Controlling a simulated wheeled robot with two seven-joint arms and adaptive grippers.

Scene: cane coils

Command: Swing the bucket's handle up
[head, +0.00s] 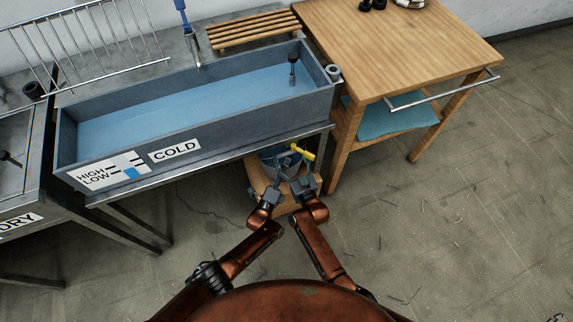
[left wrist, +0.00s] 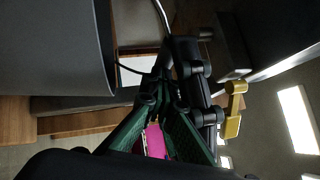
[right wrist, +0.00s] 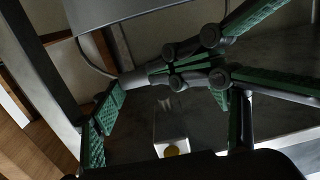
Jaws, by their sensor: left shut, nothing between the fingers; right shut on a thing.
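The blue-grey bucket (head: 268,157) stands on a low wooden stool under the trough's front edge, partly hidden by my grippers. Its grey wall fills the upper left of the left wrist view (left wrist: 60,45) and shows at the top of the right wrist view (right wrist: 110,10). The bucket's thin wire handle (right wrist: 88,62) curves down beside it to a grey grip (right wrist: 150,78). My left gripper (head: 268,188) is shut and empty, close to the handle. My right gripper (head: 301,176) is shut on what looks like the handle; the exact contact is hard to see.
A yellow lever (head: 303,152) sits just above my right gripper and also shows in the left wrist view (left wrist: 235,110). The water-filled trough (head: 200,135) overhangs the bucket. A wooden table (head: 400,45) stands at right. The floor (head: 450,220) at right is clear.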

